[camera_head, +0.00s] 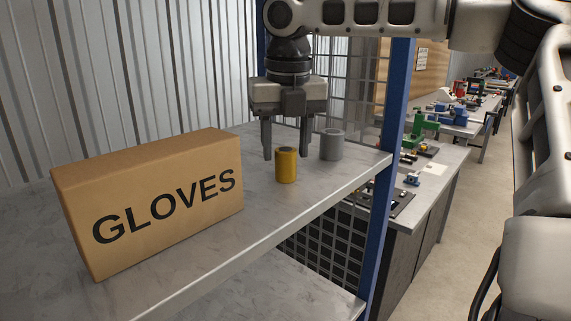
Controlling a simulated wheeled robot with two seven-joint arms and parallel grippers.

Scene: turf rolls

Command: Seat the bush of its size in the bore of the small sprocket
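A yellow bush (286,168) stands upright on the metal shelf (262,205). A wider grey bush (332,145) stands upright a little to its right and further back. My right gripper (286,155) points straight down with its two fingers apart. In the picture one finger is on each side of the yellow bush's upper part. I cannot tell whether they are around it or just behind it; no contact shows. The small sprocket is not seen in this view. My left gripper is not in view.
A cardboard box marked GLOVES (150,200) lies on the shelf at the left. A blue rack post (388,150) rises at the shelf's right end. Beyond it are a workbench (430,185) with tools and open floor.

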